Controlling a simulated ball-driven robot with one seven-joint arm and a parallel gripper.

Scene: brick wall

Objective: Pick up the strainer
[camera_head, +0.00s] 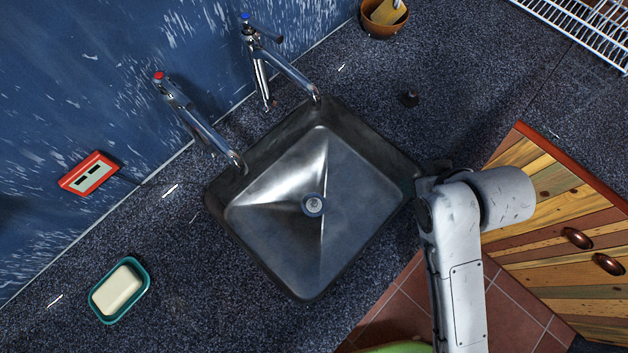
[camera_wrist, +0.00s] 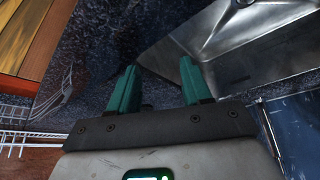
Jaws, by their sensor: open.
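A round metal piece (camera_head: 314,205) sits at the drain in the middle of the dark metal sink (camera_head: 262,258). A small black knobbed object (camera_head: 409,97) stands on the counter right of the sink. I cannot tell for sure which of these is the strainer. My gripper (camera_wrist: 158,66) shows in the wrist view with its two teal fingers apart and nothing clearly held between them. The sink (camera_wrist: 215,42) is at the upper right there, beyond the fingers. In the head view my arm reaches to the sink's right corner, and the fingers are hidden.
Two taps (camera_head: 200,125) (camera_head: 285,70) overhang the sink's back edge. A soap dish (camera_head: 147,277) is at lower left, a brown bowl (camera_head: 384,26) at the top, a wire rack (camera_head: 580,28) at upper right. Wooden drawers (camera_head: 560,190) stand right. The counter around the black object is clear.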

